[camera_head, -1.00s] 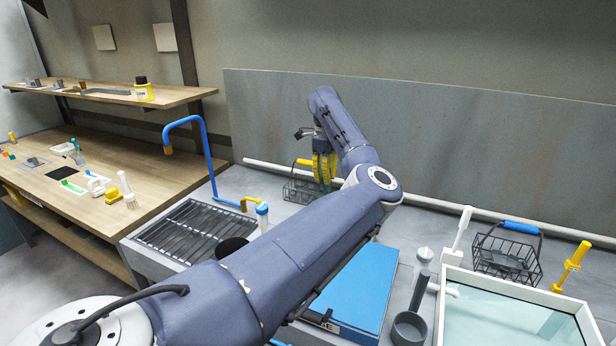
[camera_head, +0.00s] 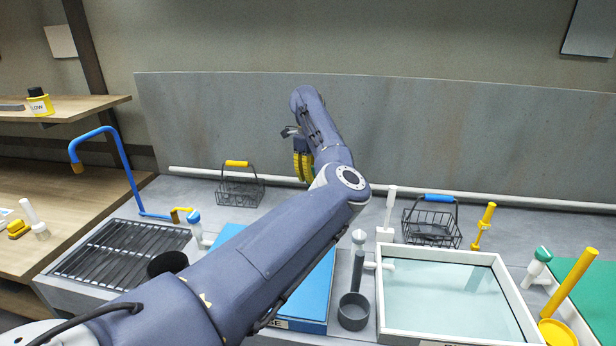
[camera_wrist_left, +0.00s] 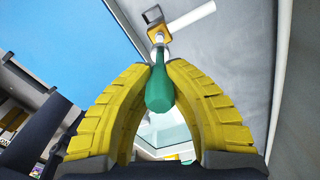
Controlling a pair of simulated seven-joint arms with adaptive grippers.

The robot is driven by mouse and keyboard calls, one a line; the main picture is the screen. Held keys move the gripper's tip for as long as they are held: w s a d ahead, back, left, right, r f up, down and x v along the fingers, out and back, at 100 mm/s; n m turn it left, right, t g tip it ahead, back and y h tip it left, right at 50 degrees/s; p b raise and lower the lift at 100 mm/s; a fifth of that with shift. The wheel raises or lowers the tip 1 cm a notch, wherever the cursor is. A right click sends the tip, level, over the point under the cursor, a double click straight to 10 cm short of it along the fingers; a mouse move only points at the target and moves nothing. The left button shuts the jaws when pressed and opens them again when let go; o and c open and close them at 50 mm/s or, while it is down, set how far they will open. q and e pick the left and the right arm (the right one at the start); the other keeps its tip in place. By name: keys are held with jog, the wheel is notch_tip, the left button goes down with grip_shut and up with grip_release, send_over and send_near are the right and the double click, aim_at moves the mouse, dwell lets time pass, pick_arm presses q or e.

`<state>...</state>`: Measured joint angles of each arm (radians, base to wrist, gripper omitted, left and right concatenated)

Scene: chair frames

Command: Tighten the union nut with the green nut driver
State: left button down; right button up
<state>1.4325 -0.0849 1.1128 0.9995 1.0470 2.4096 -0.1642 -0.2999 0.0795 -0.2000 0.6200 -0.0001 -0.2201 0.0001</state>
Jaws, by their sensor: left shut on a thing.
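My left gripper (camera_head: 303,162) is raised in front of the grey back panel, right of the yellow-handled wire basket. In the left wrist view its yellow fingers (camera_wrist_left: 159,75) are shut on a green handle (camera_wrist_left: 159,95), apparently the green nut driver. A thin shaft runs away from the handle. An orange-tan piece (camera_wrist_left: 158,33) and a dark square piece (camera_wrist_left: 152,14) show beyond it; I cannot tell whether they belong to the driver. I cannot pick out the union nut for sure. The head view does not show the held tool clearly. My right gripper is out of view.
A wire basket (camera_head: 240,190), a second basket (camera_head: 430,228), a white-rimmed tray (camera_head: 388,300) and a blue case (camera_head: 318,285) stand on the grey counter. A blue hooked pipe (camera_head: 122,160) rises at left. A white pipe (camera_head: 500,202) runs along the back panel.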

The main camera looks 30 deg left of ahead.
pick_arm(q)
jog(key=shift+f, duration=2.25)
jog(key=shift+f, duration=0.95)
jog(key=shift+m, duration=0.4)
jog(key=shift+r, duration=2.25)
